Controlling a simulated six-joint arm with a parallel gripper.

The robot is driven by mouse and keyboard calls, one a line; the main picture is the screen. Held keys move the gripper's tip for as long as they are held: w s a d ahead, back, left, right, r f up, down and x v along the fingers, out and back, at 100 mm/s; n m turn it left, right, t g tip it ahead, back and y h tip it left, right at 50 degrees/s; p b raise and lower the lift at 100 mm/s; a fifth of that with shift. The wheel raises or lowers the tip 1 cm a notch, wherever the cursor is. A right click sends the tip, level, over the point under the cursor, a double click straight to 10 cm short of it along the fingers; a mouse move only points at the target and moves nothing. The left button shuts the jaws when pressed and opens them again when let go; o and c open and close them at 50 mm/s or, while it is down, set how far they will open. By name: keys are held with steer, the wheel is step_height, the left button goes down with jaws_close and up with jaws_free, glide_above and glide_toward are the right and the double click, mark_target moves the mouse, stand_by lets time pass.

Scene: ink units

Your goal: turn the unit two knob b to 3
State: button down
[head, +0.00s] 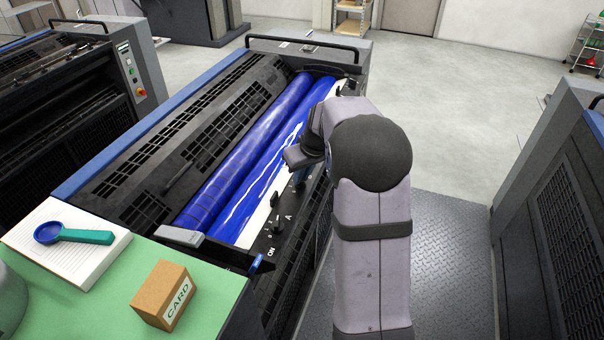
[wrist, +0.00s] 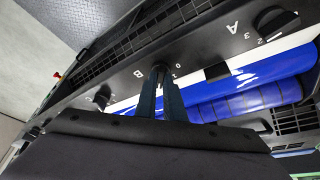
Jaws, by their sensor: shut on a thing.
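The unit with blue rollers (head: 245,150) stands in the middle of the head view, with a row of black knobs along its right side. My gripper (head: 300,180) is over this row, beyond the knob marked A (head: 277,203). In the wrist view my gripper (wrist: 160,72) is shut on the knob beside the letter B. Its fingers hide most of that knob, so its pointer direction cannot be told. White numbers show around it, with 0 just above the fingertips. Knob A (wrist: 275,20) is at the upper right of the wrist view.
Another black knob (wrist: 102,97) is at the left of the wrist view. In the head view, a green table (head: 215,285) at the lower left bears a CARD box (head: 160,292) and a blue-green scoop (head: 80,235) on a notepad. Another machine (head: 555,210) stands at right.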

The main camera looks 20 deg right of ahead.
steer(key=m+h+p, duration=0.1)
steer(key=m, duration=0.2)
steer(key=shift+a, duration=0.2)
steer(key=shift+m+g+h, duration=0.3)
steer(key=shift+m+h, duration=0.4)
steer(key=shift+m, duration=0.9)
steer(key=c, duration=1.9)
jaws_free()
steer(key=shift+o, duration=0.2)
steer(key=b+v, duration=0.2)
steer(key=v, duration=0.5)
steer(key=shift+r, duration=0.15)
steer(key=shift+a, duration=0.1)
